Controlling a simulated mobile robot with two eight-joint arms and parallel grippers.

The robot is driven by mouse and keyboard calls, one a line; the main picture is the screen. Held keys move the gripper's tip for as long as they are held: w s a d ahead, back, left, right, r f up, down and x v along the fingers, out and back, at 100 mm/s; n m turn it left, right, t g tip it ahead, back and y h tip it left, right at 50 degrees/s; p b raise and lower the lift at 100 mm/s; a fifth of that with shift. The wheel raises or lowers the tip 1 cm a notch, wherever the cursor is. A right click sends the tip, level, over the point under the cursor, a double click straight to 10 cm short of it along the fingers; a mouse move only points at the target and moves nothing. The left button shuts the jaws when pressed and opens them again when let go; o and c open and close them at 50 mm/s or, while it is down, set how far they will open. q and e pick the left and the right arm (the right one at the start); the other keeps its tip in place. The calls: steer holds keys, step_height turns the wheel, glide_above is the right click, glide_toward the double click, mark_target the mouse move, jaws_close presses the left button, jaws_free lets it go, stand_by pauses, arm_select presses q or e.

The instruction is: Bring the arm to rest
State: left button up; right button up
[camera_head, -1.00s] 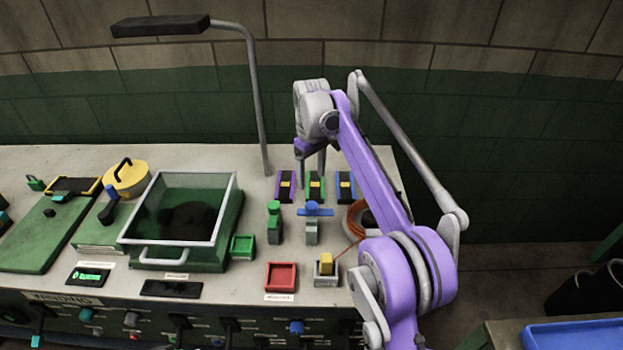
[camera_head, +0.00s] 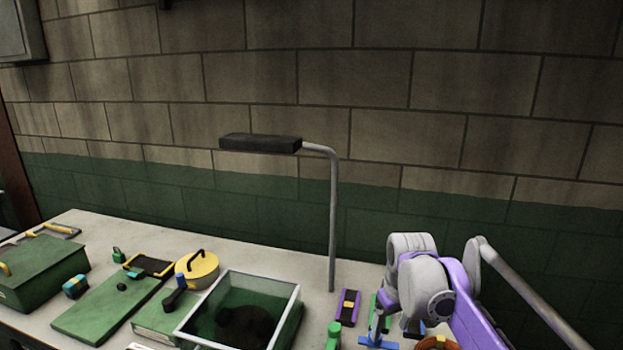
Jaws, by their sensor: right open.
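My right arm, purple and grey, comes in from the lower right in the head view. Its gripper (camera_head: 394,325) points down over the right part of the workbench (camera_head: 100,235), low in the picture. The gripper is open, and I see nothing held between its fingers. A purple-and-black block (camera_head: 348,307) with a yellow middle lies just left of it. A green block (camera_head: 384,302) is partly hidden by the gripper. A blue cross-shaped handle (camera_head: 378,342) shows below the fingers. My left gripper is not in view.
A lamp (camera_head: 260,143) on a bent post stands behind the glass-topped green box (camera_head: 285,322). A yellow round tin (camera_head: 197,268), a green board (camera_head: 105,310) and a green case (camera_head: 40,270) lie to the left. An orange ring (camera_head: 436,343) is near the arm. The wall is behind.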

steer(key=s+f+m+t, duration=0.2)
steer(key=s+f, duration=0.4)
steer(key=s, duration=0.6)
steer(key=s+f+m+t, duration=0.1)
steer(key=s+f+m, duration=0.1)
steer(key=s+f, duration=0.5)
steer(key=s, duration=0.5)
steer(key=shift+s+t, duration=0.15)
steer(key=shift+t, duration=0.25)
steer(key=shift+d, duration=0.1)
